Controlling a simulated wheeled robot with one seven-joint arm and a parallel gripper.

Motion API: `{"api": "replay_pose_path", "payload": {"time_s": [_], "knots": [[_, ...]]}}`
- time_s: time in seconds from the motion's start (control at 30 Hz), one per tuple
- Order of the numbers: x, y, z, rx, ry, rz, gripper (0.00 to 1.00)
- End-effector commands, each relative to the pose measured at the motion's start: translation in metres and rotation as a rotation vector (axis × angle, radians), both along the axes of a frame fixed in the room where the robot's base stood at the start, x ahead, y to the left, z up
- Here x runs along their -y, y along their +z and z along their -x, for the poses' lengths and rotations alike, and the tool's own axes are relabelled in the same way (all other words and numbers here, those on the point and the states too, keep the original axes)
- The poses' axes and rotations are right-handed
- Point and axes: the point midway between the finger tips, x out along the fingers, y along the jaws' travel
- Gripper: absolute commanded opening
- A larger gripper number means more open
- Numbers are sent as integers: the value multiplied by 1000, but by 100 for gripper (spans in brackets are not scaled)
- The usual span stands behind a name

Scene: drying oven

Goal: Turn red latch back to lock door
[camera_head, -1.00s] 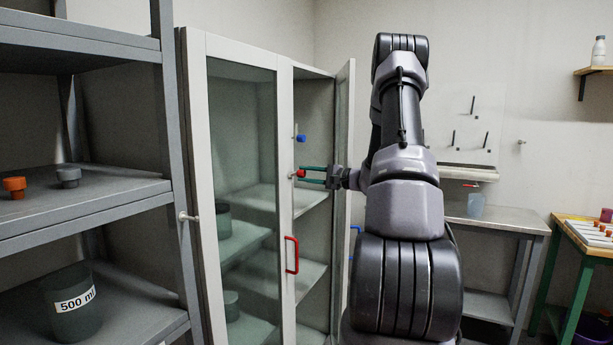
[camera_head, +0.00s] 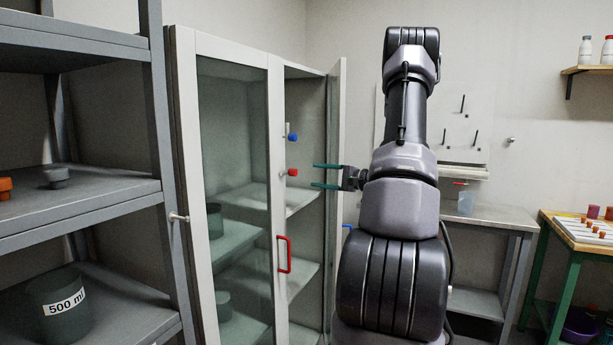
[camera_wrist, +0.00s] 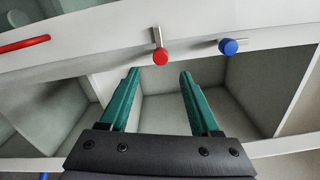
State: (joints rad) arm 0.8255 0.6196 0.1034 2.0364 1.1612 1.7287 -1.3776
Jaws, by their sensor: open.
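The red latch (camera_head: 292,172) is a small red knob on the front edge of the left cabinet door's frame. It also shows in the wrist view (camera_wrist: 160,56), with a short metal bar behind it. My gripper (camera_head: 316,176) has green fingers and is open, to the right of the red latch and apart from it. In the wrist view my gripper (camera_wrist: 159,75) has its fingertips a little short of the red knob, which lies between their lines. The left glass door (camera_head: 238,150) is shut. The right door (camera_head: 337,130) stands open.
A blue knob (camera_head: 292,138) sits above the red latch and also shows in the wrist view (camera_wrist: 229,46). A red handle (camera_head: 284,254) is below. A grey shelf rack (camera_head: 100,195) stands at left, a metal table (camera_head: 497,217) at right.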

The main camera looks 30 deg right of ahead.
Motion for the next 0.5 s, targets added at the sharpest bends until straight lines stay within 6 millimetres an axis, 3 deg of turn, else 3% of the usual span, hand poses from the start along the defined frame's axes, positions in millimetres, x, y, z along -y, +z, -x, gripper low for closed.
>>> {"api": "replay_pose_path", "payload": {"time_s": [0.2, 0.5], "knots": [[15, 0, 19, 1, 0, 0, 64], [17, 0, 21, 1, 1, 1, 64]]}}
